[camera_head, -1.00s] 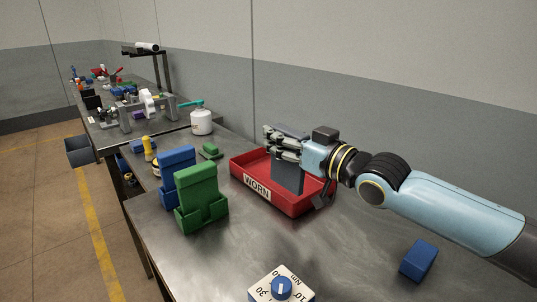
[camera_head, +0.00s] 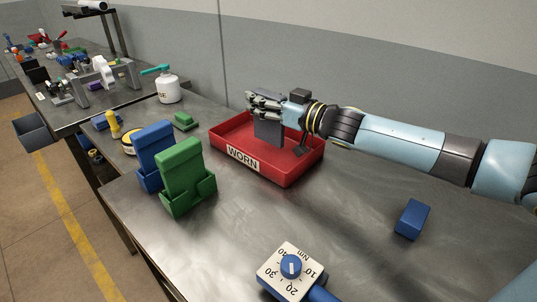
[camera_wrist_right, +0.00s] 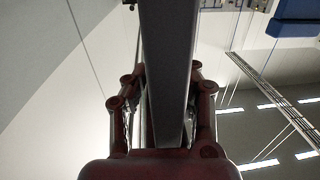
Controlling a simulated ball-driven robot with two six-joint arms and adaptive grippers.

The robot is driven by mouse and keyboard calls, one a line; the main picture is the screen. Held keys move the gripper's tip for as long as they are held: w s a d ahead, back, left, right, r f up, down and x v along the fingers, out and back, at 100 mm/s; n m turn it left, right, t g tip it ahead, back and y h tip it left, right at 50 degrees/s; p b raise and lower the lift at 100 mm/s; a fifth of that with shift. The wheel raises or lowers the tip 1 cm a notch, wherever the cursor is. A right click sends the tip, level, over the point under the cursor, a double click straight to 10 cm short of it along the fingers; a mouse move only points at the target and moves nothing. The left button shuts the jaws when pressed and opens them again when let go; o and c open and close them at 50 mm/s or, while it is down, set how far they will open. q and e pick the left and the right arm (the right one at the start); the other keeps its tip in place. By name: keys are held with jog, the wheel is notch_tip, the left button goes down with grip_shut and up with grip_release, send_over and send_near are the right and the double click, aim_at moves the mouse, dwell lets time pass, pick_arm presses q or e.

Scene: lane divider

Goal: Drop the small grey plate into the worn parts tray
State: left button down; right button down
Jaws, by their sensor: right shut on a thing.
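The worn parts tray (camera_head: 285,176) is a red open tray with a white label reading WORN, on the metal bench right of centre in the head view. My right gripper (camera_head: 265,107) is over the tray and shut on the small grey plate (camera_head: 268,132). The plate hangs upright below the fingers, over or inside the tray; I cannot tell whether it touches the tray floor. The plate also shows as a grey strip between the fingers in the right wrist view (camera_wrist_right: 168,70). My left gripper is not in view.
A green block holder (camera_head: 188,175) and a blue one (camera_head: 154,150) stand left of the tray. A white bottle (camera_head: 168,90) stands behind. A torque dial (camera_head: 290,268) is at the front, and a blue block (camera_head: 412,219) lies right. Bench between them is clear.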

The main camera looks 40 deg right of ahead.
jog(key=shift+f, duration=0.35)
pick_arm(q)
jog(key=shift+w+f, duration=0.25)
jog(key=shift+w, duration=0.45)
pick_arm(e)
jog(key=shift+r, duration=0.1)
jog(key=c, duration=1.4)
grip_release()
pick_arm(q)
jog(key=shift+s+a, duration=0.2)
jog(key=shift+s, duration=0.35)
pick_arm(e)
jog(key=o, duration=0.4)
